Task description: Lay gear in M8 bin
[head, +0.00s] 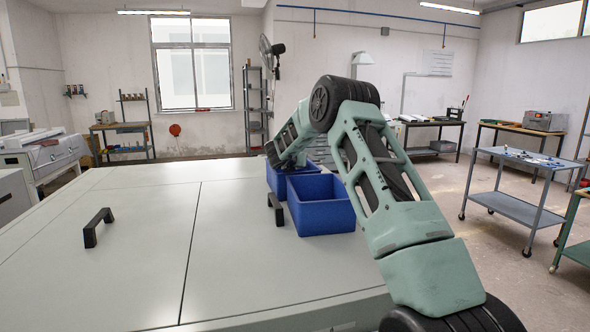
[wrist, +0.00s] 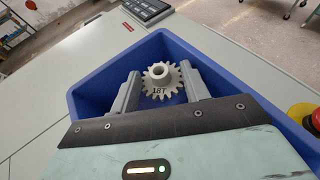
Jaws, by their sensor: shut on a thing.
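My gripper (wrist: 160,72) is shut on a grey toothed gear (wrist: 161,91), marked "18T", with a round hub facing the camera. The gear is between the two fingers, inside the outline of a blue bin (wrist: 88,88) in the wrist view. How far it is above the bin floor I cannot tell. In the head view two blue bins stand on the pale worktop, a near one (head: 322,219) and a far one (head: 275,183). My arm's end is over the far bin, and the gear is hidden there. No M8 label is readable.
Black handles (head: 97,227) and (head: 276,208) stand up from the worktop (head: 130,260). A dark keypad panel (wrist: 147,10) lies beyond the bin, and a red button on a yellow base (wrist: 301,115) is to its right.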

